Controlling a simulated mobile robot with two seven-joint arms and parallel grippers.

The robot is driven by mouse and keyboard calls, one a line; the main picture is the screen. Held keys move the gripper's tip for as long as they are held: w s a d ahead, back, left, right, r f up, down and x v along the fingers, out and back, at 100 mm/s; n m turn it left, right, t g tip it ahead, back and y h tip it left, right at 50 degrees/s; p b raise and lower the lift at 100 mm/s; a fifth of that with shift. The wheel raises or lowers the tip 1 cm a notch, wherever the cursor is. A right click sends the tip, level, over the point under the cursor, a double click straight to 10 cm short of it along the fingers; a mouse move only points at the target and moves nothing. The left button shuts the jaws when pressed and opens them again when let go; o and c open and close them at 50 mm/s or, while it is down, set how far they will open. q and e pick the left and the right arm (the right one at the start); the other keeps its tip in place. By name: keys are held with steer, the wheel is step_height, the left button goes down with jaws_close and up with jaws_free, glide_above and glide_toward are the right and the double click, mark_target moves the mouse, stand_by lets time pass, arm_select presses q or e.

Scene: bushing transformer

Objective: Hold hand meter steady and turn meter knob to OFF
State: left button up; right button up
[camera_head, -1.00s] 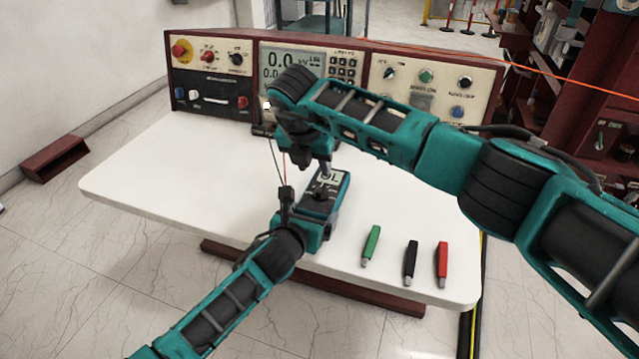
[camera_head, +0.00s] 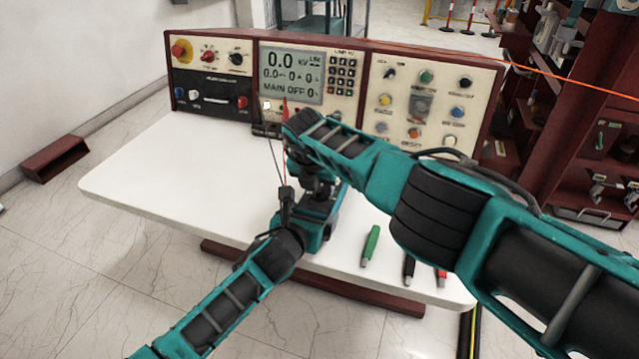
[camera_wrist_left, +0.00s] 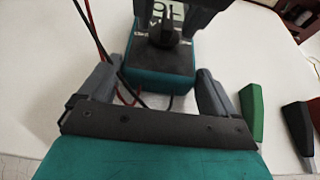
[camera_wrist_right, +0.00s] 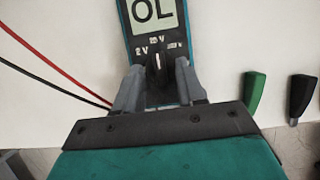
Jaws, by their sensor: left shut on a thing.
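The hand meter (camera_wrist_right: 141,40) is a teal and black unit on the white table, its display reading OL in the right wrist view. My left gripper (camera_head: 314,228) is shut on its near end; the left wrist view shows one finger on each side of the meter body (camera_wrist_left: 160,65). The meter knob (camera_wrist_right: 158,63) is dark with a white mark pointing up the picture, toward the display. My right gripper (camera_wrist_right: 160,70) is over the meter, its fingers apart on either side of the knob, with no clear contact. In the head view my right arm hides most of the meter face.
A green probe (camera_head: 371,245), a black one (camera_head: 409,268) and a red one (camera_head: 441,277) lie to the right on the table (camera_head: 150,180). A control panel (camera_head: 335,95) stands at the back. Red and black leads (camera_wrist_right: 50,62) run left of the meter.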

steer(key=shift+f, duration=0.1)
steer(key=shift+c, duration=0.4)
jaws_close()
